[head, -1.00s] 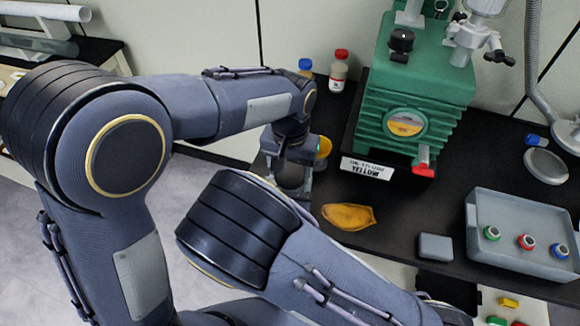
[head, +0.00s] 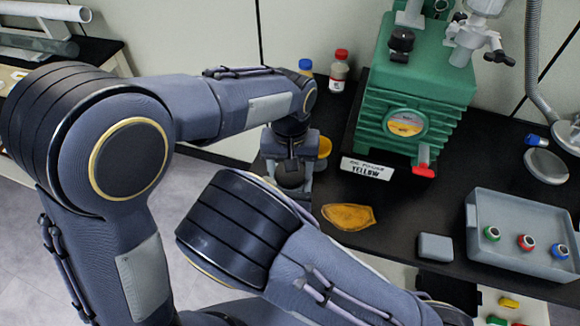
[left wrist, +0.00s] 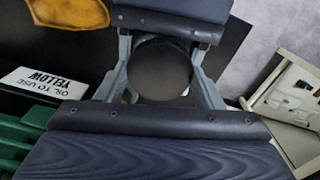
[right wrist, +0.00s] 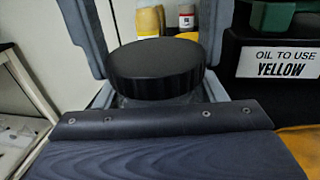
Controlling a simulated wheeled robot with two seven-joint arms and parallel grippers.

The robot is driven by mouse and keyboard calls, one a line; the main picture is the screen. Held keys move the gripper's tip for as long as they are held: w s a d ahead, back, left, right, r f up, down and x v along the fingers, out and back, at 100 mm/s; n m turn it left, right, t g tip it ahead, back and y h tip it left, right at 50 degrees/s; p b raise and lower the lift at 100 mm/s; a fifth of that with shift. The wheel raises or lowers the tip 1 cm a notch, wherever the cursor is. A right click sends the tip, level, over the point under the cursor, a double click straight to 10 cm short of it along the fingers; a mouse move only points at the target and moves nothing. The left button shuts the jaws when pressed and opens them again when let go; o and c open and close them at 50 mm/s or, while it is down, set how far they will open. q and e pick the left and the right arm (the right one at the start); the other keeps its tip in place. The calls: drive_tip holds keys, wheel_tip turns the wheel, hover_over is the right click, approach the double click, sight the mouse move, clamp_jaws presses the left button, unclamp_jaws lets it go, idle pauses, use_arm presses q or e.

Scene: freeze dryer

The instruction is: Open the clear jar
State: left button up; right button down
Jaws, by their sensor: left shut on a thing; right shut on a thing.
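The clear jar (right wrist: 150,102) stands upright under a black round ribbed lid (right wrist: 155,68) in the right wrist view. The lid also shows from above in the left wrist view (left wrist: 162,70) and as a dark disc in the head view (head: 290,180). My left gripper (head: 292,172) comes from above and is shut on the lid, a finger on each side. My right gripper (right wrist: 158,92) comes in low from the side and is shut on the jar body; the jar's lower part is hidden.
A green pump (head: 415,95) with a sign reading "OIL TO USE YELLOW" (head: 366,169) stands close right of the jar. A yellow cloth-like piece (head: 348,216) lies in front. Bottles (head: 339,70) stand behind. A grey tray (head: 500,205) holds several coloured-capped items.

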use_arm(q)
drive_tip(key=shift+r, duration=1)
drive_tip(key=shift+r, duration=0.1)
drive_tip(key=shift+r, duration=1.9)
use_arm(e)
drive_tip(key=shift+c, duration=1.2)
unclamp_jaws()
